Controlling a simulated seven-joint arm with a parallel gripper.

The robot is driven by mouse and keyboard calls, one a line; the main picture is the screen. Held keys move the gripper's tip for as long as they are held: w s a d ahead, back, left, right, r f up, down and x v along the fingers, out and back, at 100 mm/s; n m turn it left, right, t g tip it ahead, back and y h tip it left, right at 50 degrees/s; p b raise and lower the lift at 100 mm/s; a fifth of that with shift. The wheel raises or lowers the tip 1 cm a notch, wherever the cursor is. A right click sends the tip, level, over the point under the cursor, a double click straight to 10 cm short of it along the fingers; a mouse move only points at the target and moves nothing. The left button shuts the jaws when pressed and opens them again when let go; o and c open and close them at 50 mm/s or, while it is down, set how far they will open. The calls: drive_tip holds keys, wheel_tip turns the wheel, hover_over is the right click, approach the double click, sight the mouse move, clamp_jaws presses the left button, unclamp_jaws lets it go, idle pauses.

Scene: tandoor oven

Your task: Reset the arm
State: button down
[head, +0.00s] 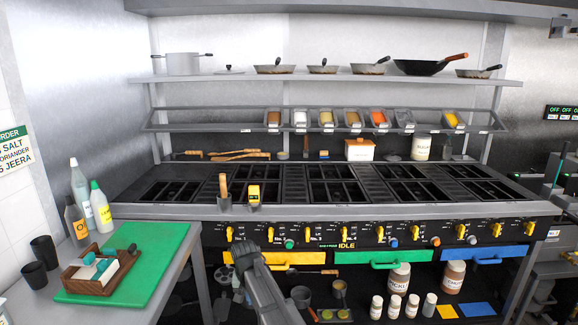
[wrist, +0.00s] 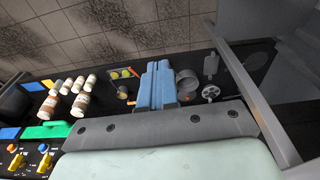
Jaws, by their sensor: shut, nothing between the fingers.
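My gripper (wrist: 158,68) shows in the wrist view with its blue-grey fingers pressed together and nothing between them. Beyond the fingers are the things on the lower shelf under the range. In the head view my arm (head: 265,292) rises from the bottom edge, in front of the lower shelf and the yellow drawer (head: 275,257). I cannot make out the fingers in that view.
The stove range (head: 345,211) with yellow knobs spans the middle. Left is a counter with a green board (head: 150,262), a wooden caddy (head: 85,285) and bottles. Several jars (head: 397,278) stand on the lower shelf. Pans sit on the top shelf (head: 330,79).

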drive_tip(key=s+d+f+g, duration=0.1)
drive_tip(key=s+d+f, duration=0.5)
drive_tip(key=d, duration=0.4)
drive_tip(key=s+d+f, duration=0.5)
drive_tip(key=s+d, duration=0.1)
drive_tip(key=d, duration=0.3)
drive_tip(key=s+d+f+g, duration=0.1)
drive_tip(key=s+d+f, duration=0.55)
drive_tip(key=d, duration=0.35)
drive_tip(key=s+f+g, duration=0.3)
drive_tip(key=s+f, duration=0.7)
drive_tip(key=s, duration=0.5)
drive_tip(key=s+f+g, duration=0.3)
drive_tip(key=s+f, duration=0.7)
drive_tip(key=s, duration=0.5)
drive_tip(key=shift+f, duration=0.2)
drive_tip(key=shift+d, duration=0.1)
